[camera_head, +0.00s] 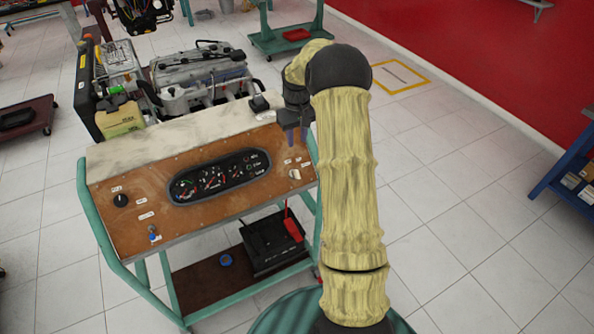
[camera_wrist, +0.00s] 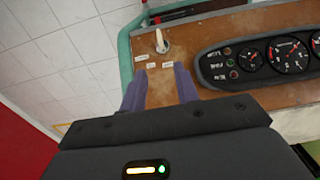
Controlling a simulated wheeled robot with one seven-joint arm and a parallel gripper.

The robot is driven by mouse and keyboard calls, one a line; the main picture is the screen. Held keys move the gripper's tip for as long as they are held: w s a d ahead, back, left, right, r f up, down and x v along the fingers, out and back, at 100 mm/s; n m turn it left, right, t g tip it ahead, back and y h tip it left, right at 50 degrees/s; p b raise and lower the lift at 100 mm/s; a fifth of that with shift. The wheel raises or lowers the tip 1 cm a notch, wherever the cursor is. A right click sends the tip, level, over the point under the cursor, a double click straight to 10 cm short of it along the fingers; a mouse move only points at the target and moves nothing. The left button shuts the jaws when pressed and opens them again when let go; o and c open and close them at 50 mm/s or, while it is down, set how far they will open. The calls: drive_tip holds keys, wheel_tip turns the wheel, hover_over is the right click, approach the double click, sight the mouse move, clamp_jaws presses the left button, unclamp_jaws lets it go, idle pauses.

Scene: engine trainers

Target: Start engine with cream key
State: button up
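A cream key (camera_head: 295,174) sits at the right end of the brown control panel (camera_head: 226,212), and it also shows upright in the wrist view (camera_wrist: 162,42), near the panel's edge. Small white labels lie beside it. My gripper (camera_head: 297,141) is above the right end of the panel, a little behind the key in the head view. In the wrist view its two purple-grey fingers (camera_wrist: 160,84) are apart with nothing between them, and the key stands beyond their tips. The key's lower end and any lock around it are too small to make out.
The gauge cluster (camera_head: 220,177) is mid-panel. A black knob (camera_head: 121,200) and a small blue item (camera_head: 154,236) are at the left. An engine (camera_head: 200,75) stands behind. A black battery-like box (camera_head: 272,242) sits on the lower shelf. Open tiled floor lies right.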

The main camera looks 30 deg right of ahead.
sight(297, 171)
wheel_tip(297, 171, down, 16)
drive_tip(key=p, duration=0.4)
drive_tip(key=shift+r, duration=0.1)
clamp_jaws()
